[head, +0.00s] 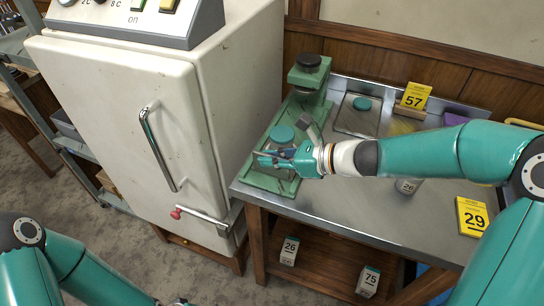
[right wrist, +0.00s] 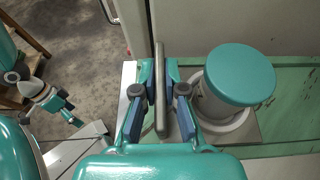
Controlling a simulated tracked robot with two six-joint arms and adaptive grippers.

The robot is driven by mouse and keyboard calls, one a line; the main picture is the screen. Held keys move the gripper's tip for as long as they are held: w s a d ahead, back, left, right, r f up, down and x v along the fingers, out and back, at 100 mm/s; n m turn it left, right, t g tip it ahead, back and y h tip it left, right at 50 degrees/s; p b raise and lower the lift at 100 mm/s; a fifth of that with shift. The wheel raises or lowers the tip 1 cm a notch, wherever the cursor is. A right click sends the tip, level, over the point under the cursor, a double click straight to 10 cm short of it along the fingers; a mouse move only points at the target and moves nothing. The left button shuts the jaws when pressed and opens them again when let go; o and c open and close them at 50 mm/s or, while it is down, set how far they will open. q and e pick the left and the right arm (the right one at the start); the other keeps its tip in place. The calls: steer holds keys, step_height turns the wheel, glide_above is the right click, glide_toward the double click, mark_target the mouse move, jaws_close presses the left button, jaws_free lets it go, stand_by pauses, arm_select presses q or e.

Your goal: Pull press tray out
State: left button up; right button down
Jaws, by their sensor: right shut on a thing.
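The green press (head: 309,75) stands at the left end of the metal table, beside the white cabinet. A teal-lidded jar (head: 282,134) stands at the press's near end. In the right wrist view the jar (right wrist: 238,78) rests on a small grey-brown plate (right wrist: 240,134), which looks like the press tray. My right gripper (head: 262,160) is at this near end. In its wrist view, the right gripper (right wrist: 160,92) is shut on an upright grey metal handle (right wrist: 160,70), just left of the jar. Whether the handle joins the tray is hidden. My left gripper (right wrist: 62,104) shows small in the right wrist view, well away from the press; its opening is unclear.
The white cabinet (head: 95,95) with its door handle (head: 158,150) stands close on the left. A framed plate (head: 358,114) with another teal lid lies behind my right forearm.

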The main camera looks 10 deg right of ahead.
steer(key=c, duration=1.2)
jaws_free()
steer(key=shift+c, duration=0.2)
steer(key=v, duration=1.2)
